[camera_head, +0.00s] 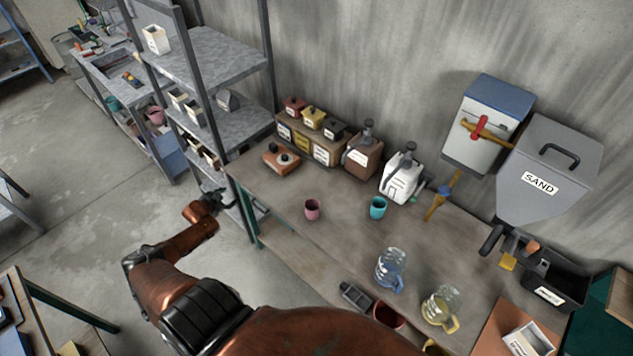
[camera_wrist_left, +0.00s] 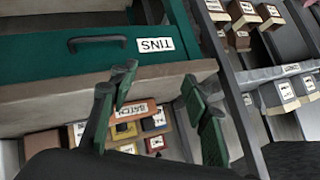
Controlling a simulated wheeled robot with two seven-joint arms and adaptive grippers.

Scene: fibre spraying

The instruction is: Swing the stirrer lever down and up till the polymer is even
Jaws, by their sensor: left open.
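I cannot tell for sure which part is the stirrer lever. A white dispenser (camera_head: 402,178) with a dark top stands at the back of the bench (camera_head: 340,210), and a yellow lever-like piece (camera_head: 440,196) stands right of it. A white box with a blue lid (camera_head: 488,122) on the wall carries a red and yellow handle (camera_head: 481,127). No polymer shows clearly. My left gripper (camera_head: 214,198) is at the bench's left end, beside the shelf rack, far from these. In the left wrist view its fingers (camera_wrist_left: 160,80) are apart and empty. My right gripper is out of view.
A grey sand hopper (camera_head: 545,175) hangs at the right. Pink (camera_head: 312,210) and teal (camera_head: 377,208) cups and two jugs (camera_head: 391,270) stand on the bench. A metal shelf rack (camera_head: 215,55) is close by my left gripper. A green drawer front (camera_wrist_left: 60,55) labelled TINS shows in the wrist view.

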